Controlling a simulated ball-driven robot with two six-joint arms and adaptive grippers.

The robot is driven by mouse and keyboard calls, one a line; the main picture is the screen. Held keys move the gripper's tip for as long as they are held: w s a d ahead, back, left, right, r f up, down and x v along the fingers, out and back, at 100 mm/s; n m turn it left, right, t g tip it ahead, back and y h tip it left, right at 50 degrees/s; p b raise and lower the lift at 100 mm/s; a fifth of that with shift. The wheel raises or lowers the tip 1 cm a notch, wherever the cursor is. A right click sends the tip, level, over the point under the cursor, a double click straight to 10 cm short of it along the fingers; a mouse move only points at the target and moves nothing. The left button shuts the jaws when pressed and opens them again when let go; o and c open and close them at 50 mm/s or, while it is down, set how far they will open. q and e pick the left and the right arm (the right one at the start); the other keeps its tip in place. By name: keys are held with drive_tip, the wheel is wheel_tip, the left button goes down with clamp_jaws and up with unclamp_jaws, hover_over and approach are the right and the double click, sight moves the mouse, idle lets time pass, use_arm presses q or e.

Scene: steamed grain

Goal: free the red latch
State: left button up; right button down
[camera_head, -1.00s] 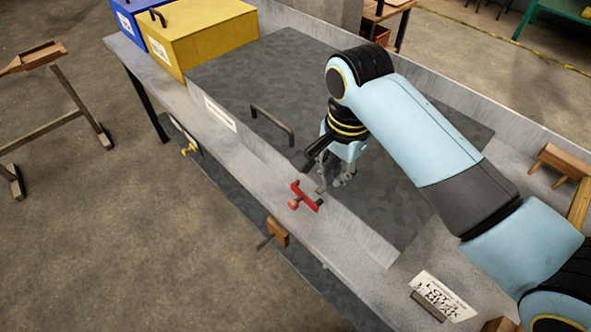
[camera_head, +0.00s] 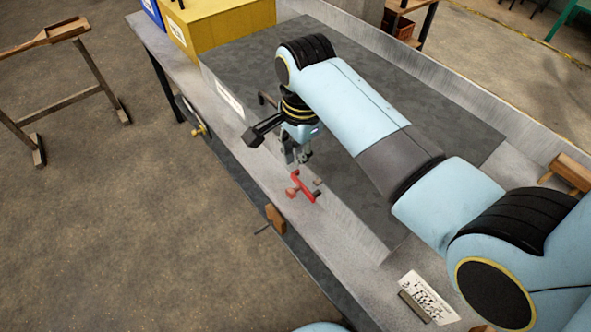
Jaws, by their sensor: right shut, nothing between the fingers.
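The red latch (camera_head: 303,186) is mounted at the front edge of the large dark grey lid (camera_head: 370,88), near the middle of its front side. My right gripper (camera_head: 298,163) points down just behind and above the latch. Its fingers are shut with nothing between them. The fingertips are close to the latch's upper end; I cannot tell whether they touch it. The lid's handle (camera_head: 264,99) is partly hidden behind my right arm. My left gripper is not in view.
A yellow box (camera_head: 226,29) and a blue box (camera_head: 152,12) stand at the bench's far left end. A printed card (camera_head: 428,297) lies at lower right. The floor at left is clear around a wooden stand (camera_head: 92,62).

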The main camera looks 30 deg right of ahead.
sight(294, 178)
drive_tip(key=f, duration=0.6)
drive_tip(key=shift+w, duration=0.2)
drive_tip(key=shift+f, duration=0.4)
drive_tip(key=shift+w+f+b, duration=0.25)
drive_tip(key=shift+f+b, duration=0.15)
drive_tip(key=shift+f, duration=0.2)
drive_tip(key=shift+s+f, duration=0.1)
drive_tip(key=shift+s, duration=0.05)
drive_tip(key=shift+f, duration=0.1)
drive_tip(key=r+p, duration=0.1)
drive_tip(key=p, duration=0.1)
drive_tip(key=r+p, duration=0.1)
drive_tip(key=r, duration=0.1)
drive_tip(key=r+p, duration=0.2)
drive_tip(key=shift+w+r+p, duration=0.25)
drive_tip(key=shift+w+p, duration=0.05)
drive_tip(key=shift+p, duration=0.05)
wheel_tip(294, 178, up, 9)
drive_tip(key=shift+b, duration=0.3)
